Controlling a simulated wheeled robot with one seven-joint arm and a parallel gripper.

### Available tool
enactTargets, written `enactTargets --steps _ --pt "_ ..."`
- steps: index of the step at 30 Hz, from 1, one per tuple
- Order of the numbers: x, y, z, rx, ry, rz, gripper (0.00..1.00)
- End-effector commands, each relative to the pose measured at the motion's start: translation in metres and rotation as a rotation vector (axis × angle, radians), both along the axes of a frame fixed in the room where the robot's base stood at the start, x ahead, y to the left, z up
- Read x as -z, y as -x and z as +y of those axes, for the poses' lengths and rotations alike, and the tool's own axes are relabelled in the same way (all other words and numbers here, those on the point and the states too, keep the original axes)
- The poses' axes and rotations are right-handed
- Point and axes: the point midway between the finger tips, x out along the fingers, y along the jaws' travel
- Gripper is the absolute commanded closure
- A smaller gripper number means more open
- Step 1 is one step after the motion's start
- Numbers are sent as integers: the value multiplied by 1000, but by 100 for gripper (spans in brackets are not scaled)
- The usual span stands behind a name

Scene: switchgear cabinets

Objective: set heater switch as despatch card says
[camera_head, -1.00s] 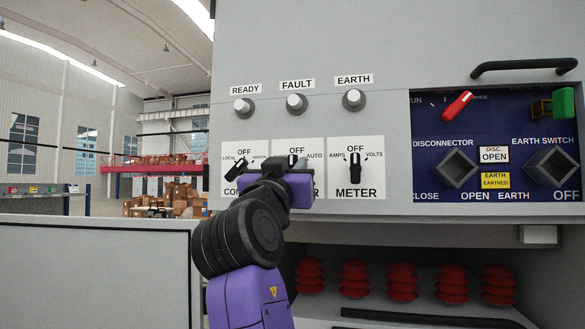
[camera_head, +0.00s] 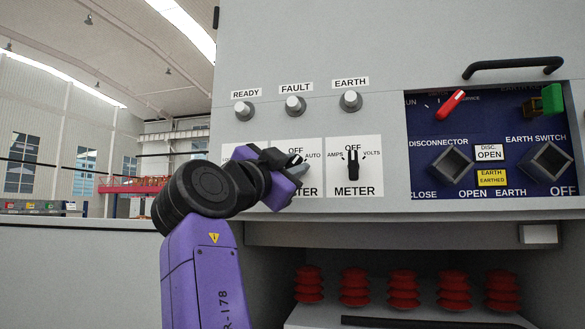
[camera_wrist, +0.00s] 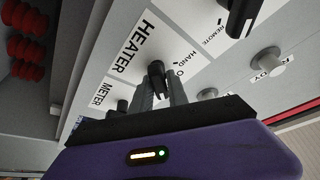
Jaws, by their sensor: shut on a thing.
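The heater switch is a black knob on a white plate (camera_head: 311,180) marked OFF and AUTO, with its HEATER label partly covered by my gripper. In the wrist view, the heater switch knob (camera_wrist: 156,69) sits between the fingertips of my gripper (camera_wrist: 160,86), which is shut on it. In the head view, my gripper (camera_head: 296,168) is at the plate, tilted with its fingers toward the AUTO side. It hides the knob there, so its exact setting cannot be read. No despatch card shows in either view.
The meter switch (camera_head: 353,165) stands close on the right, its pointer up toward OFF. My arm mostly covers the control switch plate on the left. READY (camera_head: 243,109), FAULT (camera_head: 295,106) and EARTH (camera_head: 350,101) lamps sit above. A blue disconnector panel (camera_head: 490,120) is at right.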

Motion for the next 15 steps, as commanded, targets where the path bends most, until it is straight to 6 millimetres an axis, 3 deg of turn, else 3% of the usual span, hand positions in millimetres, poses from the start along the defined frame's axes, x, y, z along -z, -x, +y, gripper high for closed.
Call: enactTargets --steps 15 --pt "1 0 -1 1 -117 -30 100"
